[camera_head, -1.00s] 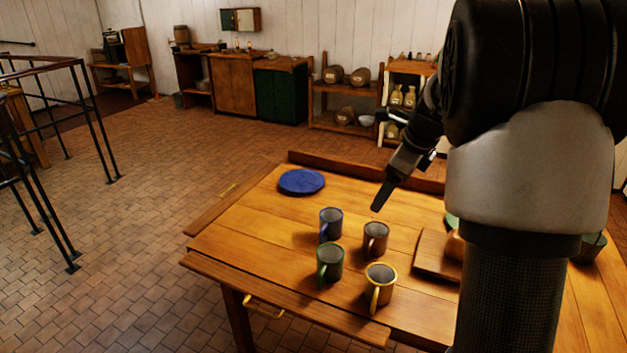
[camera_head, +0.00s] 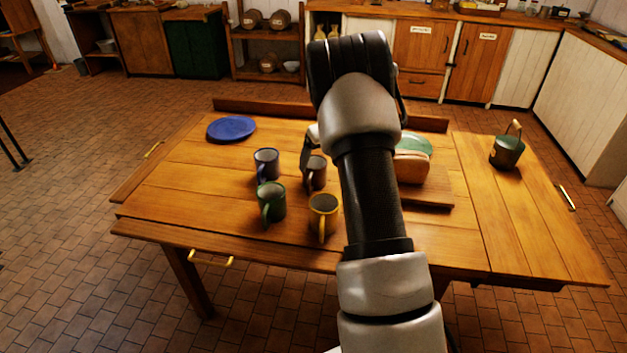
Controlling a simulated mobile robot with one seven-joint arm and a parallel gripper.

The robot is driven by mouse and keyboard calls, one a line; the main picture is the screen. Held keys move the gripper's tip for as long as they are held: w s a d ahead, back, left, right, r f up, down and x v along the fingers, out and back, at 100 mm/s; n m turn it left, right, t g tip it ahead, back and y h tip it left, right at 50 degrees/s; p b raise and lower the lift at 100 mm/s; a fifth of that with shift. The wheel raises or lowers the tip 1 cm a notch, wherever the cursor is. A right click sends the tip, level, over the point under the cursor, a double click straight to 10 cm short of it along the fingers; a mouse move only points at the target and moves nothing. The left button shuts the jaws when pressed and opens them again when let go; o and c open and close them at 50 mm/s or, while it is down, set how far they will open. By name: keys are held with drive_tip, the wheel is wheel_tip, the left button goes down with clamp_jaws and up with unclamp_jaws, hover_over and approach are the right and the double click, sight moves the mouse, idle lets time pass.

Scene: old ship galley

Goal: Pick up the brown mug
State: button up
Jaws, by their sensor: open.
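The brown mug (camera_head: 317,178) stands upright on the wooden table (camera_head: 190,190), in a cluster with a blue mug (camera_head: 267,165), a green mug (camera_head: 272,203) and a yellow mug (camera_head: 324,216). The brown mug is at the back right of the group, partly behind my arm. My gripper (camera_head: 308,152) shows only in part, as most of it is hidden behind my arm. It is open, just behind and above the brown mug's upper left rim. I cannot tell whether it touches the mug.
A blue plate (camera_head: 231,129) lies at the back left. A cutting board (camera_head: 430,192) with a loaf-like item (camera_head: 412,166) and something green is right of my arm. A green pail (camera_head: 507,151) stands at the right. The table's left and right sides are mostly clear.

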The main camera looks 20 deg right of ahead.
sight(314, 178)
drive_tip(key=shift+b+x, duration=0.6)
drive_tip(key=shift+x, duration=2.35)
drive_tip(key=shift+s+a, duration=0.15)
drive_tip(key=c, duration=1.3)
